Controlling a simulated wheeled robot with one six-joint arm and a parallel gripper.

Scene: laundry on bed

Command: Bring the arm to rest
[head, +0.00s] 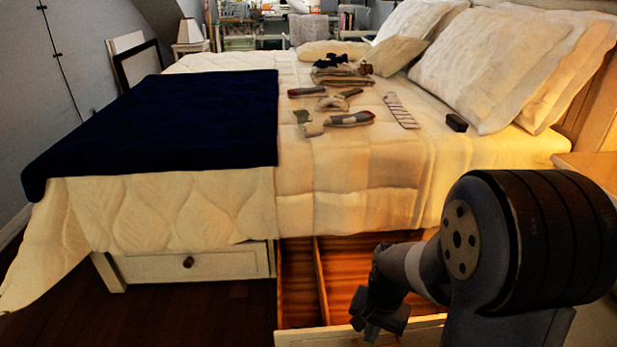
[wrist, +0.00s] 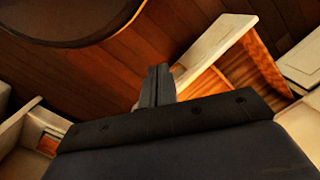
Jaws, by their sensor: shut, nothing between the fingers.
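My gripper (head: 378,318) hangs low at the front of the bed, over the open drawer (head: 320,285) under the mattress. It also shows in the wrist view (wrist: 158,72), where its fingers are together with nothing between them. My arm comes in from the lower right of the head view and bends down toward the drawer. In the wrist view the drawer's pale front panel (wrist: 215,45) and wooden inside lie just beyond the fingers.
The bed (head: 340,205) carries a dark blue blanket (head: 170,125), pillows (head: 490,65) and several small folded items. A shut drawer (head: 190,263) is at left. A wooden surface (head: 590,168) stands close at right. Dark floor (head: 170,315) is clear at lower left.

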